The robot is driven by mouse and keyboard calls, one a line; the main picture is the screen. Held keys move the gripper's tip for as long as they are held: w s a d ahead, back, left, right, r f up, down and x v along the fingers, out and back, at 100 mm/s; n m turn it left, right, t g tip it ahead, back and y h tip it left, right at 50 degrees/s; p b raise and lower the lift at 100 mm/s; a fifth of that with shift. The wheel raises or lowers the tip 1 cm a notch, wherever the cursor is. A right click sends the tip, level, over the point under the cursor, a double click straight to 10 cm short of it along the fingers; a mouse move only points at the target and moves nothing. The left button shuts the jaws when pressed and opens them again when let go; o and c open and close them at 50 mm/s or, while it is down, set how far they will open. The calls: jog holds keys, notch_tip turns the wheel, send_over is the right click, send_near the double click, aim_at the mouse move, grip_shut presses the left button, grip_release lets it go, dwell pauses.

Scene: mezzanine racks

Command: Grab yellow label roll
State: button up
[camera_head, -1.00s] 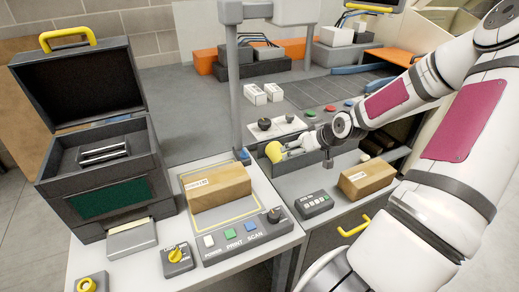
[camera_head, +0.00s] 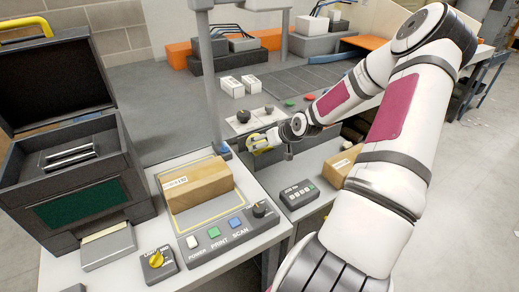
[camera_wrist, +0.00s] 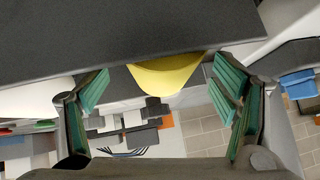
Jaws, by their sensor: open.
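The yellow label roll (camera_head: 257,146) is at the far end of the right counter in the head view, partly hidden by my gripper. My gripper (camera_head: 266,139) is at the roll, coming from the right. In the wrist view the roll (camera_wrist: 166,74) shows as a yellow curved shape between my two green-padded fingers, its upper part cut off by a dark surface. My gripper (camera_wrist: 162,86) is open there, with gaps visible on both sides of the roll.
A cardboard box (camera_head: 195,184) lies on the label station (camera_head: 232,222), beside a grey upright post (camera_head: 207,90). A dark open-lidded printer case (camera_head: 80,180) stands left. A second box (camera_head: 339,165) and a small keypad (camera_head: 299,193) are on the right counter, near my arm.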

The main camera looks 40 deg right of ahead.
jog(key=x, duration=0.3)
jog(key=shift+w+f, duration=0.25)
jog(key=c, duration=1.4)
jog(key=shift+c, duration=0.2)
jog(key=shift+r, duration=0.15)
